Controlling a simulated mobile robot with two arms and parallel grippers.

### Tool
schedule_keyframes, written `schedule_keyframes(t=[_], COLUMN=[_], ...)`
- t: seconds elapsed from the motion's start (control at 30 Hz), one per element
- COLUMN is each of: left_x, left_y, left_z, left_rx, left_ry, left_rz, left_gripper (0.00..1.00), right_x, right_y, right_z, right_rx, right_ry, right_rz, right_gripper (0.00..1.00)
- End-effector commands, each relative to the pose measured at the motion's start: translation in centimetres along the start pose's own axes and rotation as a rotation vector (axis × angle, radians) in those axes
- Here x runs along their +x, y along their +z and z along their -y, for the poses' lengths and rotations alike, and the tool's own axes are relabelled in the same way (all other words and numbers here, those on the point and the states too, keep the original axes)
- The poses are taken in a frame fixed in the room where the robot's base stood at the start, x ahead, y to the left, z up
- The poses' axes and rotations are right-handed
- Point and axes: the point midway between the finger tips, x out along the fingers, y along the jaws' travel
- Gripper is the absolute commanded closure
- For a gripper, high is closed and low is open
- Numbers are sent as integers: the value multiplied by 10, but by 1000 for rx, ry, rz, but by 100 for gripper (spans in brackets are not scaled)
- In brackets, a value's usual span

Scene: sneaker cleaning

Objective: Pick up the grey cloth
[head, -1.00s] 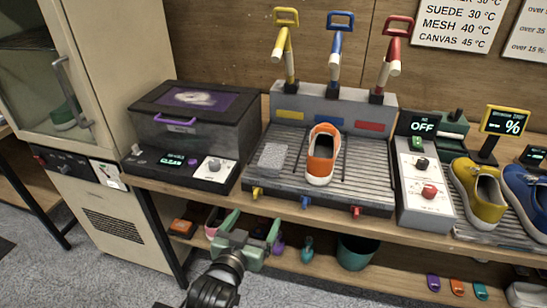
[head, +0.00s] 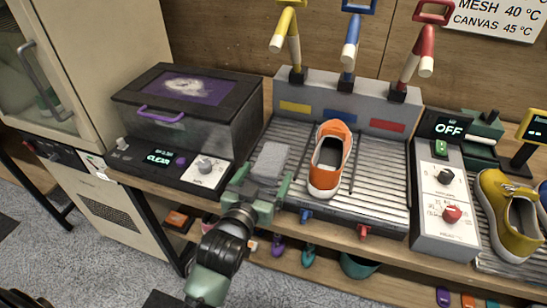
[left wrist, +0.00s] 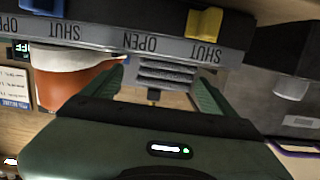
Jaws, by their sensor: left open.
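The grey cloth (head: 271,160) lies folded flat on the left side of the ribbed wash tray (head: 383,205), beside the orange sneaker (head: 329,160). My left gripper (head: 262,180) is open and empty at the tray's front left edge, just in front of the cloth. In the left wrist view, which is upside down, the gripper's fingers (left wrist: 158,88) stand apart, with a layered grey thing that looks like the cloth (left wrist: 165,74) between and beyond them. Contact with the cloth cannot be told. My right gripper is not in view.
A dark box with a purple handle (head: 160,116) stands left of the tray. Yellow, blue and red taps rise behind it. A control box (head: 446,208) reading OFF and a yellow shoe (head: 508,213) stand to the right. Small tap levers (head: 306,215) stick out from the tray's front edge.

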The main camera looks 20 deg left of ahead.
Motion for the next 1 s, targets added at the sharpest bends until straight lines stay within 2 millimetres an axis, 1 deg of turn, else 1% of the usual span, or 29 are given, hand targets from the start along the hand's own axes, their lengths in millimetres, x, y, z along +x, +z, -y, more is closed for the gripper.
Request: schedule_keyframes(t=[0.03, 0.17, 0.3, 0.43, 0.53, 0.73, 0.77, 0.8, 0.87, 0.9, 0.97, 1.0], left_x=[7, 22, 43, 59, 65, 65, 65, 65, 65, 65, 65, 65], left_y=[-2, -1, -2, 0, 1, 1, 1, 1, 1, 1, 1, 1], left_z=[0, 2, 6, 5, 5, 5, 5, 5, 5, 5, 5, 5], left_rx=[1, 1, 1, 0, 0, 0, 0, 0, 0, 0, 0, 0], left_ry=[0, -1, -1, -1, -1, -1, -1, -1, -1, -1, -1, -1], left_rz=[-2, 0, -1, 0, 0, 0, 0, 0, 0, 0, 0, 0], left_gripper=[13, 13, 13, 13, 13, 13, 18, 29, 46, 57, 74, 78], right_x=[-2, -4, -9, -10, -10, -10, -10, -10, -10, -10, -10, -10], right_y=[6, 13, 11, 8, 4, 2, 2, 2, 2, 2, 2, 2], right_z=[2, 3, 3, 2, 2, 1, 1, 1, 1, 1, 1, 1], right_rx=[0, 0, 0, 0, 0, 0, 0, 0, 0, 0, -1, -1], right_ry=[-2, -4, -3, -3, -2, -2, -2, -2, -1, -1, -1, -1], right_rz=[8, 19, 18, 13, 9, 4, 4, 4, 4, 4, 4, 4], right_gripper=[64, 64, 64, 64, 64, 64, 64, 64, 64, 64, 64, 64])
